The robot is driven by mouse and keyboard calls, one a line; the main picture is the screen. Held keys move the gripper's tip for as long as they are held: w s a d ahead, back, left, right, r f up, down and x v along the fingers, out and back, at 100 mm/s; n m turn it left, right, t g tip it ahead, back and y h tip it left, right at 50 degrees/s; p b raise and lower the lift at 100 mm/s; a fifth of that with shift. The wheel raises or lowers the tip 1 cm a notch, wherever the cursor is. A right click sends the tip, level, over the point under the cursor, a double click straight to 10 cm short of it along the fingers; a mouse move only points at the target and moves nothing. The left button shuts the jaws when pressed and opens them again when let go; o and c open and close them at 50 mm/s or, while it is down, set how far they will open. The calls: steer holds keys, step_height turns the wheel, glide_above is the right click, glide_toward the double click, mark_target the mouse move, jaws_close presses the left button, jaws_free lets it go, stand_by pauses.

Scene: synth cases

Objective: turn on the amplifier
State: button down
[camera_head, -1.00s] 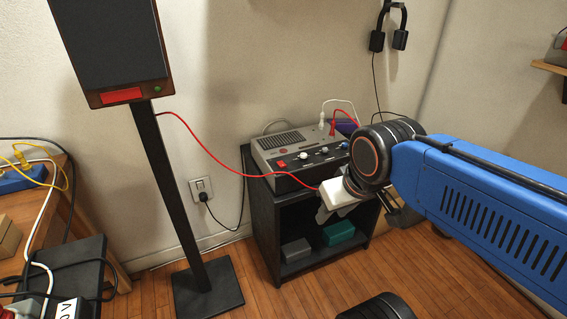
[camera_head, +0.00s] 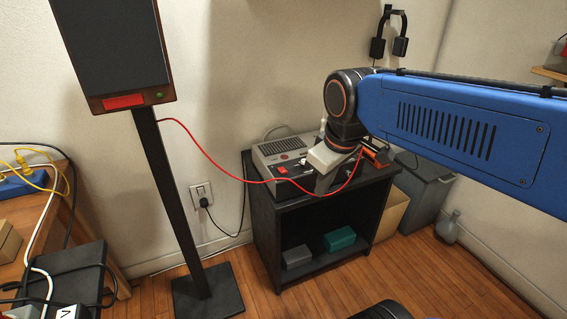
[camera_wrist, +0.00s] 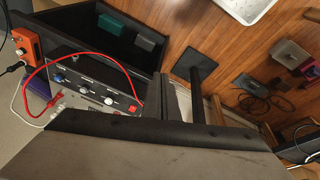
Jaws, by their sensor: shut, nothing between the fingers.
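The grey amplifier (camera_head: 277,150) sits on a black cabinet and also shows in the wrist view (camera_wrist: 90,94). Its red switch (camera_head: 282,170) is at the left of the dark front panel and shows in the wrist view (camera_wrist: 132,109). I cannot tell the switch's position. White and blue knobs line the panel beside it. My arm and gripper hide the amplifier's right part in the head view.
A red cable (camera_head: 216,162) runs from the tall speaker stand (camera_head: 172,200) and loops across the amplifier's front, close to my gripper. An orange box (camera_head: 376,154) is at the cabinet's right. A grey bin (camera_head: 427,183) stands right of the black cabinet (camera_head: 262,215).

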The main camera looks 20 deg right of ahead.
steer(key=w+r+n+g, duration=0.1)
steer(key=w+r+n, duration=0.15)
steer(key=w, duration=0.35)
steer(key=w+r+n+g, duration=0.1)
steer(key=w+r+n, duration=0.1)
steer(key=w+n, duration=0.25)
steer(key=r+n+g, duration=0.1)
steer(key=n+g, duration=0.1)
steer(key=n, duration=0.4)
glide_above(284, 171)
steer(key=shift+w+a+n+g, duration=0.1)
steer(key=shift+w+n+g, duration=0.3)
steer(key=shift+w, duration=0.55)
steer(key=f, duration=0.4)
steer(key=s+f, duration=0.1)
steer(key=f, duration=0.8)
steer(key=shift+s+f, duration=0.4)
steer(key=shift+s+f, duration=0.1)
steer(key=shift+f, duration=0.1)
